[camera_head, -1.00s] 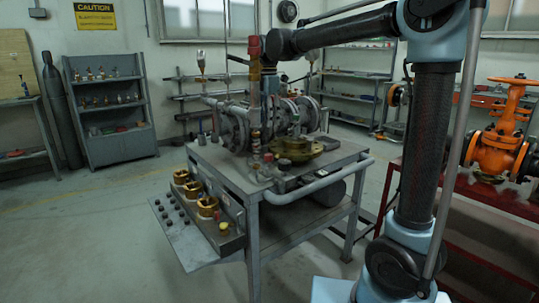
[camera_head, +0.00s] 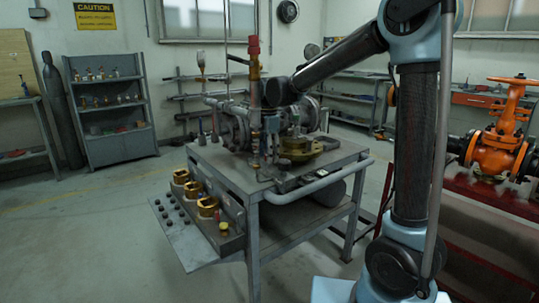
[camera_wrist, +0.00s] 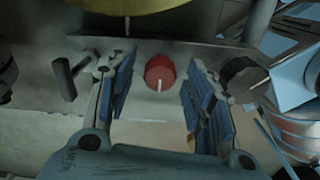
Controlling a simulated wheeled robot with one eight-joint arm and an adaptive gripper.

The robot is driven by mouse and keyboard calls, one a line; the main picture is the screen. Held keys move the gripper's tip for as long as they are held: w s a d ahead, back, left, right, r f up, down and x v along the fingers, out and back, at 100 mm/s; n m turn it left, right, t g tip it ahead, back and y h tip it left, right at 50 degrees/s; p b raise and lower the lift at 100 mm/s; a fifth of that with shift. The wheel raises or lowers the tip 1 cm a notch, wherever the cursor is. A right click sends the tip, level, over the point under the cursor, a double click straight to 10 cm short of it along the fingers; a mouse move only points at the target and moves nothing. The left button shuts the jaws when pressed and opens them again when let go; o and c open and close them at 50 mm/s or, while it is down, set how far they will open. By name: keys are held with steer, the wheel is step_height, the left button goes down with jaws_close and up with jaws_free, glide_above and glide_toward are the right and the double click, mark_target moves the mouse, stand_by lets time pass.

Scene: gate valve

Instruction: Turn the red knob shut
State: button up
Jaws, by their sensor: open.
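The red knob (camera_wrist: 160,72) shows in the wrist view, on a grey metal panel, with a pale line on its face. My gripper (camera_wrist: 160,69) is open, with one blue-padded finger to the left of the knob and the other to its right. Gaps show between the knob and both fingers, so it is not gripped. How deep the fingertips reach beside it is hard to tell. In the head view my gripper is hidden behind the pipework, and I cannot make out the red knob there.
A black knob (camera_wrist: 241,76) sits close to the right finger, and a dark lever (camera_wrist: 64,79) is left of the left finger. In the head view, a grey workbench (camera_head: 309,177) carries pipework. An orange valve (camera_head: 497,150) stands on the right.

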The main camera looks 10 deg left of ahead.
steer(key=c, duration=1.1)
steer(key=shift+m, duration=0.4)
steer(key=m, duration=0.3)
steer(key=shift+m, duration=0.4)
steer(key=m, duration=0.4)
steer(key=shift+m, duration=0.3)
steer(key=m, duration=0.4)
steer(key=shift+w, duration=0.1)
steer(key=m, duration=0.4)
steer(key=shift+m, duration=0.3)
